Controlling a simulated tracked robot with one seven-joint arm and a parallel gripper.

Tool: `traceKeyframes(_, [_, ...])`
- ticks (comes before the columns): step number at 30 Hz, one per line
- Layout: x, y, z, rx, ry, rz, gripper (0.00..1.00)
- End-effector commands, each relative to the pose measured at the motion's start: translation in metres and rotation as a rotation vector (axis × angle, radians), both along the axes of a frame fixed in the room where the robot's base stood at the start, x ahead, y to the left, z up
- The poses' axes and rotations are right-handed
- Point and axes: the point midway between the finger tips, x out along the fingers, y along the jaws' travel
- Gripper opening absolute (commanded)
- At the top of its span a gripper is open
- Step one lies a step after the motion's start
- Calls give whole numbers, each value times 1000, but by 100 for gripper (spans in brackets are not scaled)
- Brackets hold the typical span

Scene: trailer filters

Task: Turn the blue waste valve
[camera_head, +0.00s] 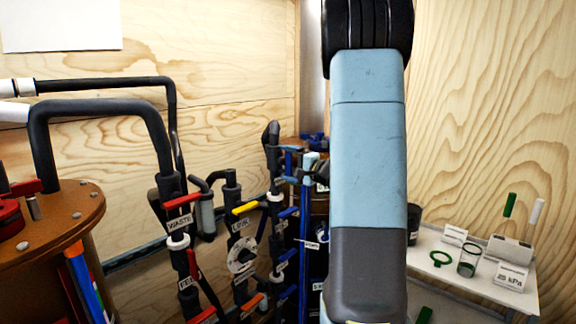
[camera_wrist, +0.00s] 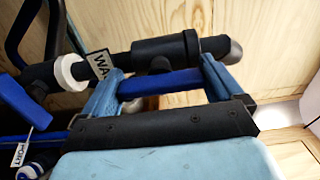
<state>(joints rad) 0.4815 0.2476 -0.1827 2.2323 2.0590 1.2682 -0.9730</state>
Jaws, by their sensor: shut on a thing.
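The blue waste valve handle (camera_wrist: 160,83) is a flat blue bar in the wrist view. It lies across the gap between the two light-blue fingers of my gripper (camera_wrist: 163,78), which is shut on it. A white label (camera_wrist: 98,63) reading "WA", partly covered by the left finger, hangs beside it on a dark pipe (camera_wrist: 160,52). In the head view, a light-blue finger tip (camera_head: 310,160) shows among blue parts at the rear pipe column. My arm hides much of that area, so the handle cannot be told clearly there.
A red-handled valve labelled WASTE (camera_head: 182,201) is on the left pipe. A yellow handle (camera_head: 246,208) and other blue handles (camera_head: 289,212) sit close by. A brown tank (camera_head: 75,215) stands at left. A white table (camera_head: 440,272) with a glass and labels is at right.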

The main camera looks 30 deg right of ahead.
Motion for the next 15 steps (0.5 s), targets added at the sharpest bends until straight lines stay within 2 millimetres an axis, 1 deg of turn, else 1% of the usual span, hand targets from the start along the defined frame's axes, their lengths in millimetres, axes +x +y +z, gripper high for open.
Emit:
traceKeyframes(1, [-1, 8, -5, -2, 7, 17, 63])
traceKeyframes(14, [-1, 8, -6, -13, 5, 17, 63])
traceKeyframes(15, [0, 8, -6, -13, 5, 17, 96])
